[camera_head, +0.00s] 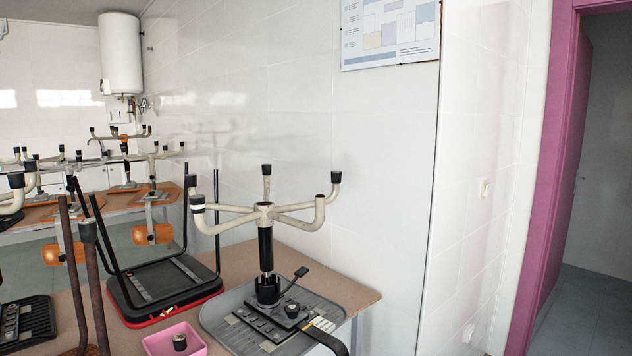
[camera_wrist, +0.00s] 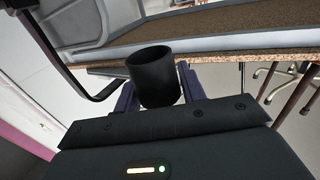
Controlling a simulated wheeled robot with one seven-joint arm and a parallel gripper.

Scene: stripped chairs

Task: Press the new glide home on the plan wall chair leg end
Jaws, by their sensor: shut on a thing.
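My gripper (camera_wrist: 158,92) is shut on a black, cup-shaped glide (camera_wrist: 154,74) in the wrist view. Its dark fingers stand on either side of the glide, which hides part of them. The plan wall chair stands upside down on a table in the head view, its pale legs (camera_head: 240,212) spread at the top. Several leg ends carry black caps, such as the right rear one (camera_head: 335,177). The front right leg end (camera_head: 320,202) looks bare, but is too small to be sure. My gripper and the held glide do not show clearly in the head view.
A plan (camera_head: 390,32) hangs on the tiled wall behind the chair. A pink tray (camera_head: 160,346) with a black piece (camera_head: 180,342) lies in front. Another upturned black chair (camera_head: 165,290) and brown tubes (camera_head: 89,260) stand to the left. A pink door frame (camera_head: 545,180) is at right.

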